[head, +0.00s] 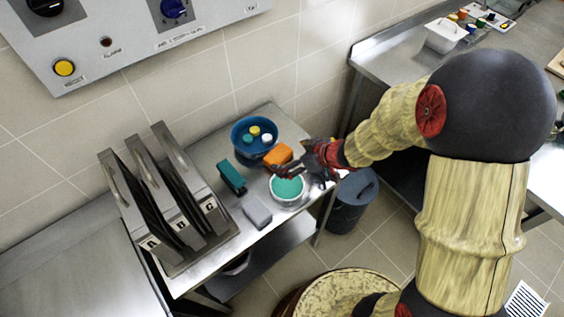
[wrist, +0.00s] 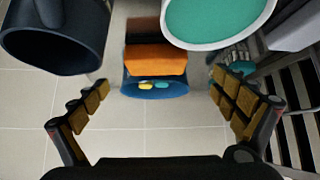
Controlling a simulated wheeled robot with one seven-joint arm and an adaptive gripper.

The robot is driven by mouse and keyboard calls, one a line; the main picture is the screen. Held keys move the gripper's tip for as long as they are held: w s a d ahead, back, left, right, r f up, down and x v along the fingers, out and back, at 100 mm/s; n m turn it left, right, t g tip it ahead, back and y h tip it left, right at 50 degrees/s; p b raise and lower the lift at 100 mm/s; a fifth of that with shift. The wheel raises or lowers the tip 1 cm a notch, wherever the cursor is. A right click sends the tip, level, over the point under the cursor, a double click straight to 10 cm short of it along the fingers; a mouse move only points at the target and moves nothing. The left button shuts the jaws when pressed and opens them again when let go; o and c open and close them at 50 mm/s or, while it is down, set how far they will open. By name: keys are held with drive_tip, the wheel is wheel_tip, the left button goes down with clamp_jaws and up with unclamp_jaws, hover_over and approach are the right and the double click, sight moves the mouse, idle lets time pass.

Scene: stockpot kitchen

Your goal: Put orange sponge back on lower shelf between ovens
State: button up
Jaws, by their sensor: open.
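The orange sponge (head: 278,154) lies on the small steel table (head: 207,152), between the blue bowl and the white bowl. In the wrist view the orange sponge (wrist: 156,60) sits ahead of the space between my fingers, with a dark band along its upper side. My gripper (head: 304,165) is beside the sponge, to its right in the head view, and partly covers that area. In the wrist view my gripper (wrist: 165,105) has its fingers wide apart with nothing between them. A lower shelf (head: 262,262) shows below the tabletop; much of it is hidden.
A blue bowl (head: 243,146) holds small coloured pieces. A white bowl with teal contents (head: 287,189) stands close to my gripper. A teal block (head: 231,178) and grey sponge (head: 257,212) lie nearby. Upright panels (head: 160,190) stand left. A dark bin (head: 350,205) stands right.

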sight(279, 154)
drive_tip(key=shift+w+d+f, duration=0.1)
drive_tip(key=shift+w+f, duration=0.1)
drive_tip(key=shift+f, duration=0.05)
drive_tip(key=shift+w+f, duration=0.2)
drive_tip(key=shift+f, duration=0.1)
drive_tip(key=shift+b+x, duration=0.65)
drive_tip(key=shift+x, duration=0.3)
drive_tip(key=b+x, duration=0.1)
drive_tip(key=x, duration=0.1)
drive_tip(key=b+x, duration=0.1)
drive_tip(key=x, duration=0.2)
drive_tip(key=shift+w+a+r+b, duration=0.15)
drive_tip(key=shift+a+b, duration=0.1)
drive_tip(key=shift+b, duration=0.1)
drive_tip(key=shift+r, duration=0.1)
drive_tip(key=shift+c, duration=1.1)
drive_tip(key=c, duration=0.9)
drive_tip(key=shift+r, duration=0.1)
